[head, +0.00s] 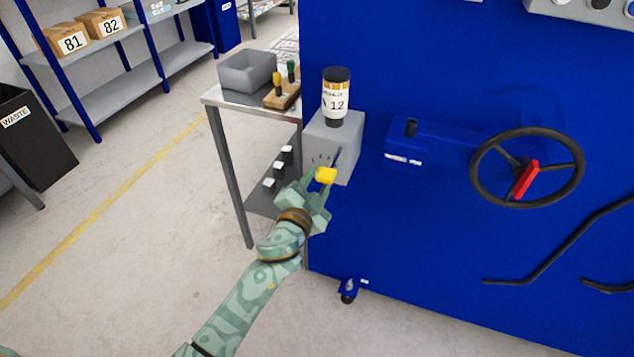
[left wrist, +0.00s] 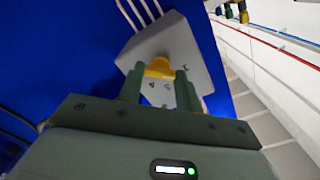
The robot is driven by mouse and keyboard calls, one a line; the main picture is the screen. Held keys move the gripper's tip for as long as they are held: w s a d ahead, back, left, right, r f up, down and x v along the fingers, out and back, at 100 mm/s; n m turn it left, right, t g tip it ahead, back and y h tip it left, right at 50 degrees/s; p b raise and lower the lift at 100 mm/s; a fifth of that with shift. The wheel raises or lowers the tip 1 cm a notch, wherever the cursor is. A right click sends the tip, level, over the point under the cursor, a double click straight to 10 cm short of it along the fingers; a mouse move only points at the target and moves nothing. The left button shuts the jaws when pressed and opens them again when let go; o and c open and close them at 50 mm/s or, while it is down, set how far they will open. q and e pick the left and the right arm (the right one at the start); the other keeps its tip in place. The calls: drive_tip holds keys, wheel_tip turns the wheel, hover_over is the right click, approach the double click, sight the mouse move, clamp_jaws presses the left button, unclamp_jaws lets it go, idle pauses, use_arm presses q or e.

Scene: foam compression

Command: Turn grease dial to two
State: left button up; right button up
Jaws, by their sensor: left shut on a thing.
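The grease dial is a yellow knob (head: 326,175) on the front of a grey box (head: 345,150) fixed to the blue machine. A container labelled 12 (head: 336,95) stands upright on top of the box. My left gripper (head: 318,185) is at the box front with its fingers shut on the yellow knob. In the left wrist view the yellow knob (left wrist: 160,68) sits between the two green fingers (left wrist: 158,90). Small marks show on the grey face (left wrist: 180,50) around it, but which one the dial points at cannot be told. My right gripper is not in view.
A metal side table (head: 222,100) with a grey bin (head: 247,74) and a wooden tool holder (head: 283,94) stands left of the box. A black handwheel with a red handle (head: 526,180) is on the blue machine at the right.

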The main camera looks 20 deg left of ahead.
use_arm(q)
drive_tip(key=shift+m, duration=2.4)
drive_tip(key=shift+f, duration=0.1)
drive_tip(key=o, duration=1)
drive_tip(key=s, duration=1.1)
drive_tip(key=s+b, duration=0.1)
drive_tip(key=s, duration=0.4)
drive_tip(key=shift+s+a, duration=0.2)
drive_tip(key=shift+a, duration=0.05)
